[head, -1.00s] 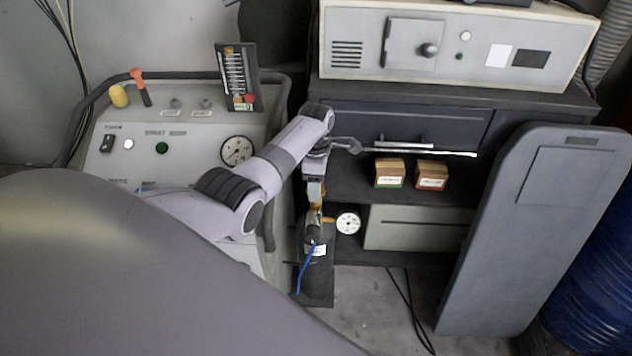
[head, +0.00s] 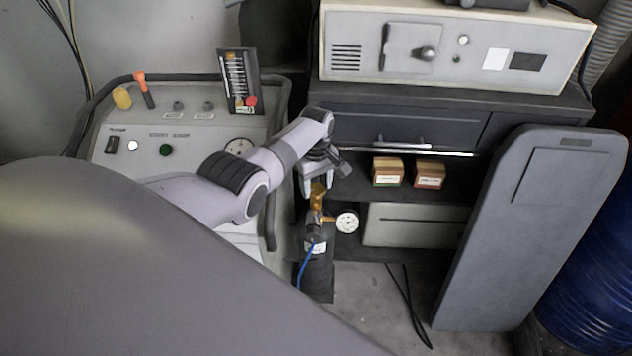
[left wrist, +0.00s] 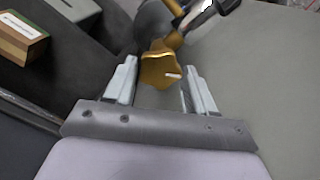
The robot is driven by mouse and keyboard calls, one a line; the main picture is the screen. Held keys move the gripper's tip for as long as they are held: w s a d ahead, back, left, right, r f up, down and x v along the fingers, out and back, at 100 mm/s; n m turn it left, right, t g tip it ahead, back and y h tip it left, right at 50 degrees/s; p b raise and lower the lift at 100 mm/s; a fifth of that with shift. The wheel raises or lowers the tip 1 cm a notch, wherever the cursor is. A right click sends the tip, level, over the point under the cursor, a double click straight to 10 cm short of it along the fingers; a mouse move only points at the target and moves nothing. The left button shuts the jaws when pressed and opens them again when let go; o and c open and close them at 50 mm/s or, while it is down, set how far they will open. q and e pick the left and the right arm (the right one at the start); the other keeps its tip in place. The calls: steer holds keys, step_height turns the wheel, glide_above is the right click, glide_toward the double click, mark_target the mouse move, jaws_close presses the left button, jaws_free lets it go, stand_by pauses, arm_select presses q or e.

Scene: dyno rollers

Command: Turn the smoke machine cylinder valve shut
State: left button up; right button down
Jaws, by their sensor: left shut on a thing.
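The gas cylinder (head: 318,278) is dark, with a white label near its top, and stands upright in the gap beside the console. A brass valve (head: 317,198) sits on top, with a round white gauge (head: 346,222) to its right and a blue hose at its front. My left gripper (head: 317,188) comes down onto the valve from above. In the left wrist view the lobed golden valve knob (left wrist: 160,68) lies between the two pale fingers of the left gripper (left wrist: 161,80), which is shut on it. The fingers partly hide the knob in the head view. My right gripper is not in view.
A grey console (head: 190,130) stands left of the cylinder. A dark shelf unit right of it holds two small boxes (head: 388,171) (head: 430,174). A grey panel (head: 530,230) leans at the right, before a blue barrel (head: 600,300). A black cable lies on the floor.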

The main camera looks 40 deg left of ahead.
arm_select(q)
steer(key=m, duration=0.4)
steer(key=shift+m, duration=0.4)
steer(key=m, duration=1)
steer(key=shift+m, duration=0.4)
steer(key=m, duration=0.4)
steer(key=shift+m, duration=0.3)
steer(key=o, duration=1)
steer(key=shift+o, duration=0.2)
